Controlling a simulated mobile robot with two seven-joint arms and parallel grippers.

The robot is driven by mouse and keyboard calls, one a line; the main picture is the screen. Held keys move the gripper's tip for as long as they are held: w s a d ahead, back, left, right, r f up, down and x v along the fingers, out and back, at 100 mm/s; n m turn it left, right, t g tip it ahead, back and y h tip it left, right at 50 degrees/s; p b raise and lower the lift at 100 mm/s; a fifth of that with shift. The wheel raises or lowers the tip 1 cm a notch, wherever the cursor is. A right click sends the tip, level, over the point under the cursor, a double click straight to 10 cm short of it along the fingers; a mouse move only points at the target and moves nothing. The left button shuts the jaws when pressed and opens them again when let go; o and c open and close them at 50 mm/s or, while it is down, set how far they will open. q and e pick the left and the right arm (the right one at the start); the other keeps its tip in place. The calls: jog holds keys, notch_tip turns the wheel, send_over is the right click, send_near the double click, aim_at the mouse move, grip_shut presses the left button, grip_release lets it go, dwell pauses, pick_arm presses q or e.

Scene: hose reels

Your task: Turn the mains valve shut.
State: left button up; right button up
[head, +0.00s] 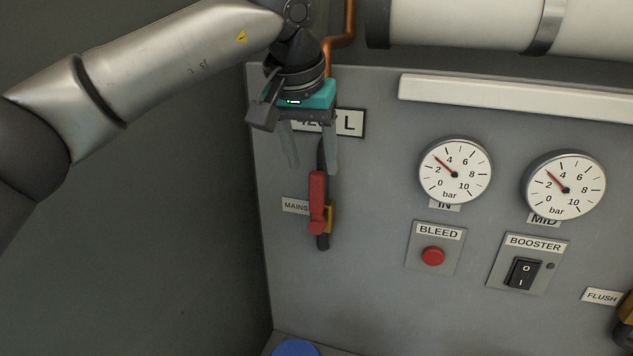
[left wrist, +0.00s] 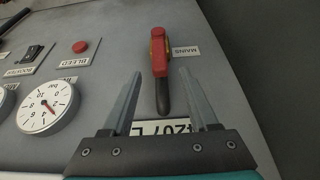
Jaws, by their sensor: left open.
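The mains valve has a red lever handle (head: 316,200) that stands upright, in line with the dark vertical pipe, beside the MAINS label (head: 295,206). A brass body (head: 330,216) shows behind the lever. My left gripper (head: 310,165) is open, its fingers pointing down just above the lever in the head view. In the left wrist view the red lever (left wrist: 159,52) lies ahead of the gripper (left wrist: 160,80), between the lines of its two fingers. The fingers appear apart from the lever. My right gripper is not in view.
The grey panel carries an IN gauge (head: 455,171), a MID gauge (head: 564,186), a red BLEED button (head: 432,256) and a BOOSTER switch (head: 523,273). A FLUSH label (head: 601,296) is at the right edge. A blue object (head: 296,348) shows at the bottom. A white cylinder (head: 460,25) runs above the panel.

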aim_at(315, 174)
pick_arm(q)
jog(key=x, duration=0.6)
jog(key=shift+c, duration=0.2)
grip_shut()
jog(key=shift+r, duration=0.1)
dwell(1.0)
